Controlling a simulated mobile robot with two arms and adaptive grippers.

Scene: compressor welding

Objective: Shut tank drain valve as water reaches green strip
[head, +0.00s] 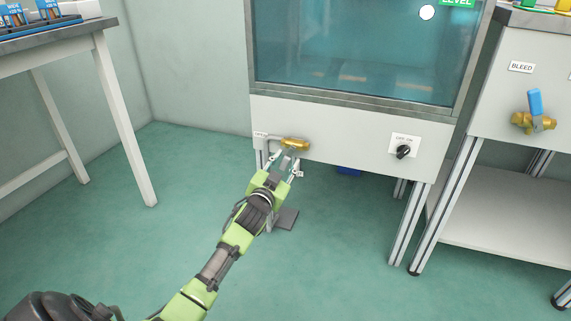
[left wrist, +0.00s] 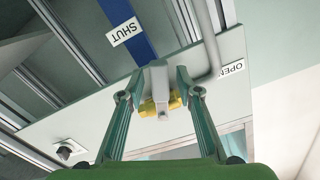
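The tank (head: 350,50) has a window full of blue-tinted water up to the picture's top edge; I cannot make out a water surface. Part of a green strip marked LEVEL (head: 457,3) shows at the top right. The brass drain valve (head: 294,144) sits on the white panel below, also in the left wrist view (left wrist: 176,101). Its pale grey lever (left wrist: 158,80) stands between the fingers of my left gripper (left wrist: 159,72). In the head view my left gripper (head: 286,168) is just below the valve.
An OPEN label (left wrist: 232,68) is beside the valve and a SHUT label (left wrist: 122,32) is on a blue band. A black knob (head: 403,152) is on the panel's right. A bleed valve with blue lever (head: 535,103) is on the right bench. A table (head: 60,42) stands left.

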